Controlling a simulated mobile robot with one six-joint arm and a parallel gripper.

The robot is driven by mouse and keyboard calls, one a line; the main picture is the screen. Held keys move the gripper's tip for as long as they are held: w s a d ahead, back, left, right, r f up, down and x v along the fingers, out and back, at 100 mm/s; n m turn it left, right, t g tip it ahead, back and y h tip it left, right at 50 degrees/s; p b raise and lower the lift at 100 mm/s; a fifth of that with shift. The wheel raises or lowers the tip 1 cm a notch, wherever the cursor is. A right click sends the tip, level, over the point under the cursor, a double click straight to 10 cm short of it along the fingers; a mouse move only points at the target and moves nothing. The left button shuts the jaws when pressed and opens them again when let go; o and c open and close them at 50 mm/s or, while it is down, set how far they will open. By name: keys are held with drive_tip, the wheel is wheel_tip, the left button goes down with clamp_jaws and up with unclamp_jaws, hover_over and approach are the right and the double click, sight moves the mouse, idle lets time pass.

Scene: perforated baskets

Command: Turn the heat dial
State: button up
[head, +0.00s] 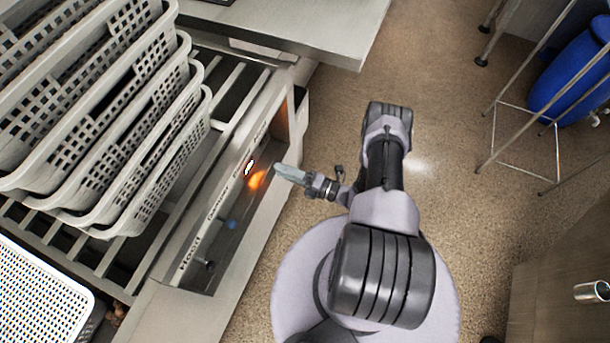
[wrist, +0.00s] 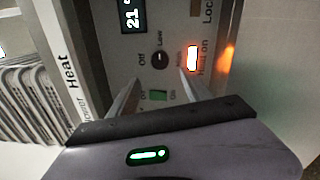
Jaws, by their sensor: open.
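The heat dial (wrist: 160,59) is a small dark round knob on the grey control panel (wrist: 118,75) in the wrist view, with "Off" and "Low" lettering beside it. My gripper (wrist: 160,76) is open, its two pale fingers on either side below the dial. No contact with the dial shows. In the head view my gripper (head: 288,173) points left at the recessed panel (head: 222,243); I cannot make out the dial there. A lit indicator (wrist: 193,59) marked "Heat on" glows orange-white right of the dial. A green switch (wrist: 158,95) shows between the fingers.
A display (wrist: 132,15) reading 21 sits above left of the dial. Stacked grey perforated baskets (head: 140,130) stand on the slatted rack at left. A white basket (head: 40,300) is at lower left. Open floor (head: 440,130) lies right of my arm, with a metal-legged stool (head: 497,110) beyond.

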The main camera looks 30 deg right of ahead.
drive_tip(key=v, duration=0.7)
drive_tip(key=shift+s+d+p, duration=0.2)
drive_tip(key=shift+s+p, duration=0.15)
drive_tip(key=shift+p, duration=0.1)
drive_tip(key=shift+f, duration=0.1)
drive_tip(key=w+a+r+n+g+y, duration=0.1)
drive_tip(key=w+r+n+g+y, duration=0.35)
drive_tip(key=r+n+g, duration=0.6)
drive_tip(key=s+a+r+n+g+h, duration=0.1)
drive_tip(key=a+r+n+g+h, duration=0.2)
drive_tip(key=r+n, duration=0.55)
drive_tip(key=s+a+r+n+g+h, duration=0.15)
drive_tip(key=a+r+n, duration=0.35)
drive_tip(key=r, duration=0.7)
drive_tip(key=s+a+r+n+t+h, duration=0.2)
drive_tip(key=s+r+n+t+h, duration=0.1)
drive_tip(key=s+r+n, duration=0.3)
drive_tip(key=s+a+r+n+t+h, duration=0.2)
drive_tip(key=s+r+n+h, duration=0.4)
drive_tip(key=r+n, duration=0.3)
drive_tip(key=shift+a+n+t, duration=0.4)
drive_tip(key=shift+a+n, duration=0.3)
